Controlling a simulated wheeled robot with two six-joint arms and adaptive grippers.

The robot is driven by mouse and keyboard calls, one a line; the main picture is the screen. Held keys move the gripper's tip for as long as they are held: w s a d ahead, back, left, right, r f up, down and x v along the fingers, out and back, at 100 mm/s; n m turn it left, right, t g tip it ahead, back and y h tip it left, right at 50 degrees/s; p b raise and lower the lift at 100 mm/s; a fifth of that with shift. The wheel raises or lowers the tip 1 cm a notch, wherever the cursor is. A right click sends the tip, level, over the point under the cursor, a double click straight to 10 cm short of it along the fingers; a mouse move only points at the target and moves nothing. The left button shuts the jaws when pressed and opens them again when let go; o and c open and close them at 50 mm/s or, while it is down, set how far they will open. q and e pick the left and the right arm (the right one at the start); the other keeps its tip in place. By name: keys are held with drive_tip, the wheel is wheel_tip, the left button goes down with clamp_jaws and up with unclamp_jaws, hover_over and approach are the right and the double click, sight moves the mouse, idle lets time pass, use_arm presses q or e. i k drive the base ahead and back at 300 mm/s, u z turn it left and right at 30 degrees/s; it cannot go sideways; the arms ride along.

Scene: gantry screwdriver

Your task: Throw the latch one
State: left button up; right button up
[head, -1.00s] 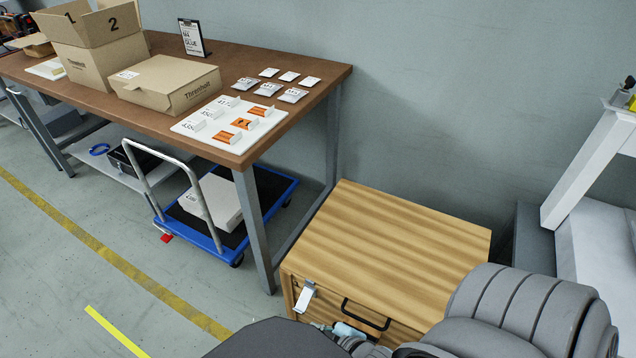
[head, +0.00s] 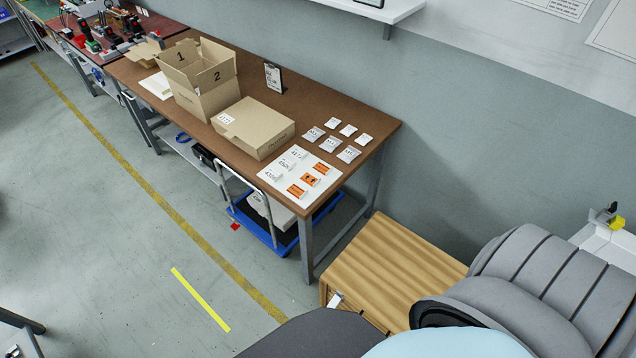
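A silver latch (head: 335,299) shows at the upper left of the front of the wooden chest (head: 395,262), low in the head view. Whether the latch is thrown cannot be made out at this size. Most of the chest's front is hidden behind my own body and arm parts along the bottom edge. My grey ribbed arm covers the lower right. Neither gripper shows in the view.
A brown workbench (head: 312,100) stands behind the chest, with an open carton (head: 200,92), a closed box (head: 255,130), a white card tray (head: 322,191) and small packets. A blue cart (head: 275,238) sits beneath.

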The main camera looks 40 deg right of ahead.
sight(336, 299)
drive_tip(key=u, duration=1.5)
drive_tip(key=k, duration=0.8)
drive_tip(key=z, duration=1)
drive_tip(key=i, duration=0.5)
drive_tip(key=u, duration=0.05)
